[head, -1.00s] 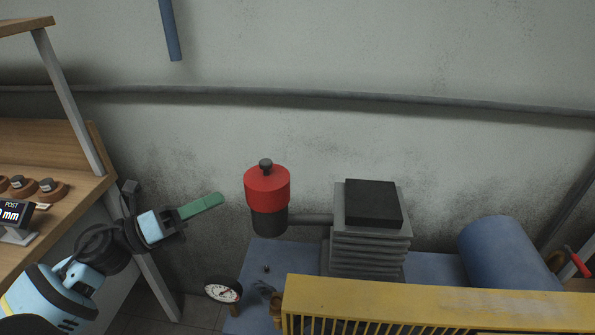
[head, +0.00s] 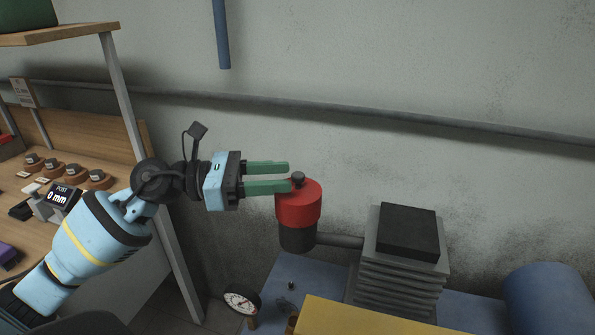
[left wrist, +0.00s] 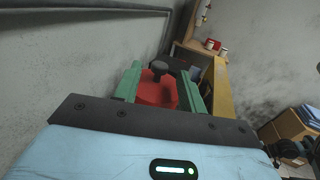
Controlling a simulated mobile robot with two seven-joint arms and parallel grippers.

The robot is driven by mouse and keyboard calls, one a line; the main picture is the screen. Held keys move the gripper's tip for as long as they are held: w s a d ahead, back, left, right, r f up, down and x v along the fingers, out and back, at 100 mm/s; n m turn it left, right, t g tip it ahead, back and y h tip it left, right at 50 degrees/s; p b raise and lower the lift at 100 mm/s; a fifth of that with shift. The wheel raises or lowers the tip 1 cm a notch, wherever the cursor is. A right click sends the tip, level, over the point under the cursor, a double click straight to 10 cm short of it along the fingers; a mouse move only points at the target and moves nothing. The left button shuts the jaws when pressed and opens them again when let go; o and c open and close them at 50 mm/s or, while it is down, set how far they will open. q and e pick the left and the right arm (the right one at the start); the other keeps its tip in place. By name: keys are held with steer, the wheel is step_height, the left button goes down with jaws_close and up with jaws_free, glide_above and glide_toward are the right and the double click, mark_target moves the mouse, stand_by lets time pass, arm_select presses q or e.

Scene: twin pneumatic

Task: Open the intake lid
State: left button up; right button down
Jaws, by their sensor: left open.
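The intake is a dark cylinder (head: 298,237) with a red lid (head: 298,207) on top. The lid is seated on the cylinder. My right gripper is not in view.
A grey pipe joins the intake to a finned block (head: 400,270) with a black top (head: 408,232). A yellow guard (head: 350,318), a blue tank (head: 550,298) and a gauge (head: 242,302) are near. A wooden shelf bench (head: 100,205) stands left. The wall is behind.

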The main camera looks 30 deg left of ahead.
mark_target(298, 174)
arm_select(q)
steer(key=shift+p+x, duration=0.5)
steer(key=shift+x, duration=1.6)
jaws_close()
